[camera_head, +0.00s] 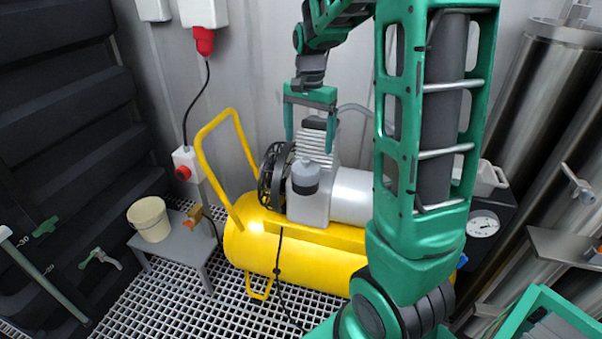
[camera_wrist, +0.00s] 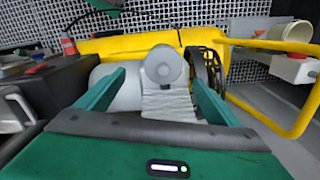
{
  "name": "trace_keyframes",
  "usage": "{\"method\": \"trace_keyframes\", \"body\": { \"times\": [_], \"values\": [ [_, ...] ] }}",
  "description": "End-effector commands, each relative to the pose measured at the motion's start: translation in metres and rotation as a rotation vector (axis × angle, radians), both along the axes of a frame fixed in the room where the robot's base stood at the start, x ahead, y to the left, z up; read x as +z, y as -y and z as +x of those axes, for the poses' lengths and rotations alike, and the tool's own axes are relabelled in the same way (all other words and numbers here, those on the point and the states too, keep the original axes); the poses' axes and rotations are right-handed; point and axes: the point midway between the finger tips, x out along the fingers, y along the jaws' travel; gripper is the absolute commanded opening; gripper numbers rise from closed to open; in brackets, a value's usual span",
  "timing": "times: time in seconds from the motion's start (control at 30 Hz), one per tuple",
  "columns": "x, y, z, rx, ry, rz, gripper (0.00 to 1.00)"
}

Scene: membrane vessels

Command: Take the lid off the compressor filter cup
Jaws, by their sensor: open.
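The wrist view shows the lid (camera_wrist: 164,54) as a round disc with a lighter centre. My gripper (camera_head: 310,143) is open and empty, fingers pointing down, near the compressor head and above the lid in the picture. In the wrist view the lid lies between the lines of the two green fingers (camera_wrist: 154,62), beyond them. I cannot tell the exact gap.
The yellow compressor tank (camera_head: 300,262) with its raised yellow handle (camera_head: 200,150) stands on a grating floor. A caged fan (camera_head: 272,180) is left of the cup. A cream bucket (camera_head: 150,222) stands on a grey bench. A red plug and cable hang on the wall; steel vessels stand right.

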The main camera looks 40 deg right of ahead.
Motion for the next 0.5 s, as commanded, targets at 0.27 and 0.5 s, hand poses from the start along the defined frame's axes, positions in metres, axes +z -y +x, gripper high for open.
{"method": "trace_keyframes", "body": {
  "times": [0.27, 0.5],
  "values": [
    [-0.032, -0.002, 0.008, -0.017, -0.004, 0.000, 0.87],
    [-0.057, -0.002, 0.008, -0.015, -0.001, 0.000, 0.87]
  ]
}}
